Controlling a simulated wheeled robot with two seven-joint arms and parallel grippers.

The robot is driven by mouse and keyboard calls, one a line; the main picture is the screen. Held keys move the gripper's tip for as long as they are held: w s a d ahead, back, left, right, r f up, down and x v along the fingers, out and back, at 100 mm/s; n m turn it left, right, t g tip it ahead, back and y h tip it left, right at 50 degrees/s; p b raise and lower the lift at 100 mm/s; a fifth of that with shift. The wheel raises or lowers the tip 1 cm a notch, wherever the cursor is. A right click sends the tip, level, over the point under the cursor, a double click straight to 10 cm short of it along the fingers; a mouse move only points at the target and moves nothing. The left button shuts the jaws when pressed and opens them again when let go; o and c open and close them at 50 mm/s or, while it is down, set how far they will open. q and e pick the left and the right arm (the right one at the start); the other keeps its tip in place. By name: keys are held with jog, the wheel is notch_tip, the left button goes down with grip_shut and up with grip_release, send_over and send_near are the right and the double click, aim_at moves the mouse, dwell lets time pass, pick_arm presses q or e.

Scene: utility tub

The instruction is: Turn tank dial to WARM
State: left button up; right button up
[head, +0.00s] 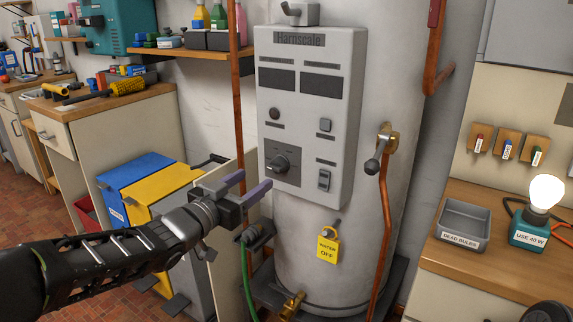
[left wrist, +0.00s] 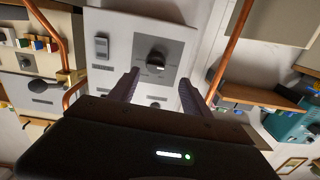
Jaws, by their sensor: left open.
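The tank dial (head: 281,163) is a dark round knob on a grey plate, low on the left of the tank's grey control panel (head: 338,110). The words around it are too small to read. My left gripper (head: 250,188) is open and empty, just left of and below the dial, apart from it in the head view. In the left wrist view the dial (left wrist: 158,62) shows ahead, beyond and between the two purple fingers (left wrist: 157,88). My right gripper is not in view.
A rocker switch (head: 324,180) sits right of the dial. A copper pipe (head: 238,90) runs upright left of the panel. A yellow tag (head: 328,246) hangs below the panel. Blue and yellow bins (head: 150,190) stand at left, a bench with a grey tray (head: 463,222) at right.

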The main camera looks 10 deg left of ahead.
aim_at(273, 168)
pick_arm(q)
jog(key=shift+s+d+r+h, duration=0.1)
jog(key=shift+d+r+h, duration=0.1)
jog(key=shift+d+h, duration=0.15)
jog(key=b+x, duration=0.1)
jog(key=x, duration=0.6)
jog(key=shift+w+d, duration=0.1)
jog(key=shift+w, duration=0.25)
jog(key=shift+c, duration=0.3)
grip_shut()
